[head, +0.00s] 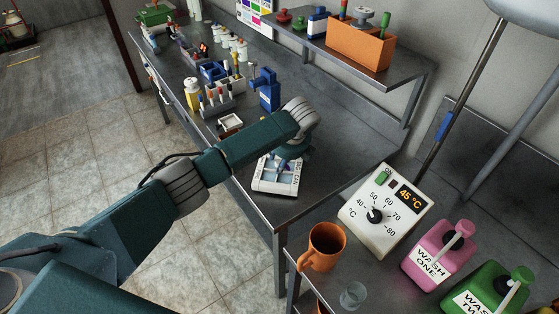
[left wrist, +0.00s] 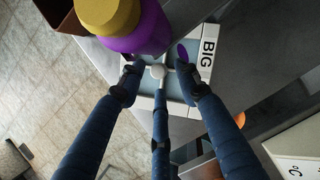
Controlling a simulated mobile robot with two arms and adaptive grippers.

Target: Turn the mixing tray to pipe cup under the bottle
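The mixing tray (head: 262,187) is a white square frame with a pale blue inside, on the grey bench near its front corner. In the left wrist view the tray (left wrist: 205,65) shows a "BIG" label, a pale central knob (left wrist: 158,72) with thin arms, and a small purple spot. My left gripper (head: 288,163) is above the tray. In the left wrist view its dark fingers (left wrist: 160,82) are spread around the knob, with gaps visible. A purple bottle-like thing with a yellow top (left wrist: 110,14) covers part of the tray. My right gripper is not in view.
A temperature box (head: 385,212) reading 45 °C, an orange mug (head: 322,247), a pink bottle (head: 437,252) and a green bottle (head: 490,292) stand at the right. Blue racks and small bottles (head: 193,93) fill the bench's far left. A shelf (head: 400,77) overhangs the back.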

